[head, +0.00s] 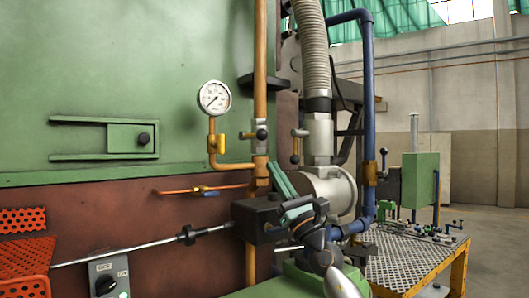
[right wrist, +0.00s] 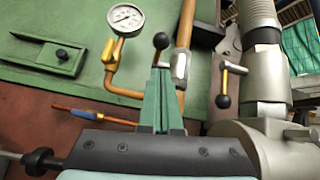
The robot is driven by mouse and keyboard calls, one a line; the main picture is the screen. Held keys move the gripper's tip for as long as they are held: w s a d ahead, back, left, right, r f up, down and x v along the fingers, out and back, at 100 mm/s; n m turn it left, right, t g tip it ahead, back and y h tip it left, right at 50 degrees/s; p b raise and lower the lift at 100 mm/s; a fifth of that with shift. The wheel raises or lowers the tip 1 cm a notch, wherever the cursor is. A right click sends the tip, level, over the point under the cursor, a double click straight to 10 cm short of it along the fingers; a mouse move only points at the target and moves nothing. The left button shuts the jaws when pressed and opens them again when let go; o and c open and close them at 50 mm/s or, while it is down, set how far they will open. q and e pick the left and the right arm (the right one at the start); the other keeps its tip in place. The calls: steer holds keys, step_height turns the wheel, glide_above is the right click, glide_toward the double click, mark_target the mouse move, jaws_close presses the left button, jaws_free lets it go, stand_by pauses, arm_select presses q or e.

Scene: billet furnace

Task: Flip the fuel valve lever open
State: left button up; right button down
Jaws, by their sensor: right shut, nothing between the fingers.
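The fuel valve lever, taken to be the one on the orange pipe, has a black knob (head: 262,134) and a silver body just right of the gauge. In the right wrist view its black knob (right wrist: 161,41) is up and left of the silver valve body (right wrist: 178,66). My right gripper (head: 273,167) is shut and empty, its teal fingers pointing up, below the valve in the head view. In the right wrist view the fingertips (right wrist: 160,72) appear just under the knob and overlap the pipe; whether they touch the lever cannot be told. My left gripper is out of view.
A second lever with a black knob (right wrist: 223,101) hangs down by the grey blower pipe (right wrist: 262,60). A pressure gauge (head: 214,98) and a thin copper branch with a blue-handled valve (head: 210,193) are to the left. A steel rod (head: 130,250) runs low across the front.

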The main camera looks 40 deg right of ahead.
mark_target(253, 135)
arm_select(q)
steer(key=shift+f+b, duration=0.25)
steer(key=shift+b, duration=0.05)
arm_select(e)
steer(key=x, duration=0.6)
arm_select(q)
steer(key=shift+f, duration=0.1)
arm_select(e)
steer(key=shift+w+f, duration=0.1)
